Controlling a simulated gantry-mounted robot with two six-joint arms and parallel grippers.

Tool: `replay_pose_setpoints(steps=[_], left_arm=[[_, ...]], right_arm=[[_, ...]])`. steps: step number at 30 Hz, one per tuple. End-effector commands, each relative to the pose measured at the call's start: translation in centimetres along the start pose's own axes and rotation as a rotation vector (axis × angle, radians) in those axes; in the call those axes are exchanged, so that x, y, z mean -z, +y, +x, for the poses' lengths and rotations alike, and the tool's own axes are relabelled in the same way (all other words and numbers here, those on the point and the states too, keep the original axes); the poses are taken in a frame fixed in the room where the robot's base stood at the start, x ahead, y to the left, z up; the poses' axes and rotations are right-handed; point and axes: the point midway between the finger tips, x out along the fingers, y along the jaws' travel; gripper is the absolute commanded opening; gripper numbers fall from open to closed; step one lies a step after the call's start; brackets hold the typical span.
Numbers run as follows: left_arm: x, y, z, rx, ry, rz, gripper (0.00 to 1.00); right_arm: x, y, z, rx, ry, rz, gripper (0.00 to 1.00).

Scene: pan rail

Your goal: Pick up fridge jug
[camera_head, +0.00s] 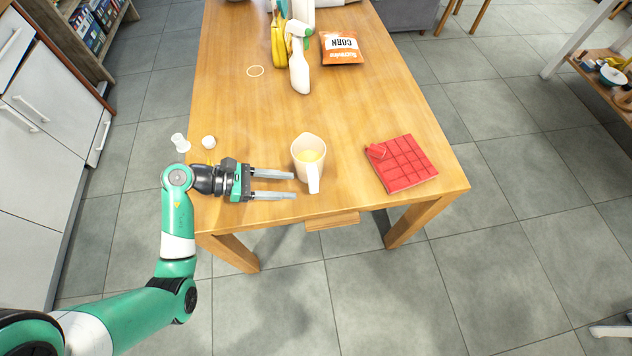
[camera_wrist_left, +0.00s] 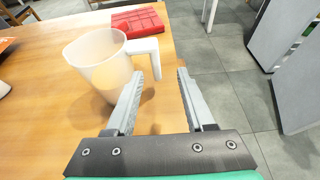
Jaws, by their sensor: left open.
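The jug (camera_head: 304,165) is a whitish, translucent pitcher with something yellowish inside, upright near the table's front edge. Its white handle (camera_head: 314,180) points toward the front edge. It also shows in the left wrist view (camera_wrist_left: 98,68), with the handle (camera_wrist_left: 146,48) on its right. My left gripper (camera_head: 294,185) is open and empty, just left of the jug, its fingers pointing at the handle side. My right gripper does not show in either view.
A red segmented block (camera_head: 402,163) lies right of the jug. An orange corn bag (camera_head: 341,48), a white spray bottle (camera_head: 299,68) and a yellow item (camera_head: 278,42) stand at the back. The middle of the wooden table (camera_head: 235,100) is mostly clear.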

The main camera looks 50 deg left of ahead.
Motion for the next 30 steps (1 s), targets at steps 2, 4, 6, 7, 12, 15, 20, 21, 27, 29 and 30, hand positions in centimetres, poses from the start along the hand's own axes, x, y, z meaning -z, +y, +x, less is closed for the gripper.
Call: replay_pose_setpoints(steps=[2,4,6,7,12,15,20,21,27,29,30], left_arm=[[1.2,0.5,-0.2,-0.020,-0.001,-0.009,0.54],[1.1,0.6,-0.4,-0.024,-0.002,-0.010,0.54],[0.9,0.6,-0.3,-0.023,-0.002,-0.009,0.54],[0.9,0.6,0.0,-0.022,-0.002,-0.009,0.54],[1.0,0.6,3.0,-0.017,-0.003,-0.007,0.54],[1.0,0.6,4.8,-0.019,-0.003,-0.006,0.54],[0.8,0.7,6.1,-0.021,-0.003,-0.008,0.54],[0.7,0.7,6.1,-0.022,-0.003,-0.008,0.54],[0.9,0.7,8.3,-0.019,-0.004,-0.005,0.54],[0.9,0.6,9.4,-0.019,-0.003,-0.005,0.54],[0.8,0.7,10.1,-0.019,-0.004,-0.005,0.54]], right_arm=[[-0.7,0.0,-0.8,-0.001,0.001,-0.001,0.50],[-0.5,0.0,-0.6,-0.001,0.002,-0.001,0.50],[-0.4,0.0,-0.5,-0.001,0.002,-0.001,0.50],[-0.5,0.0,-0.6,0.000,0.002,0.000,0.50],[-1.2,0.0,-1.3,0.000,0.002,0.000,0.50],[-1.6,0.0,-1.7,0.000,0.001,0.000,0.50],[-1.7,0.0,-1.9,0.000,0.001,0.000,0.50],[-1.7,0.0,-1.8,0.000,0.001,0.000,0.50],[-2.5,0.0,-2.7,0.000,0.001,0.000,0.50],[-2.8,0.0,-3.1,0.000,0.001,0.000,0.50],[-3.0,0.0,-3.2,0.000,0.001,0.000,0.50]])
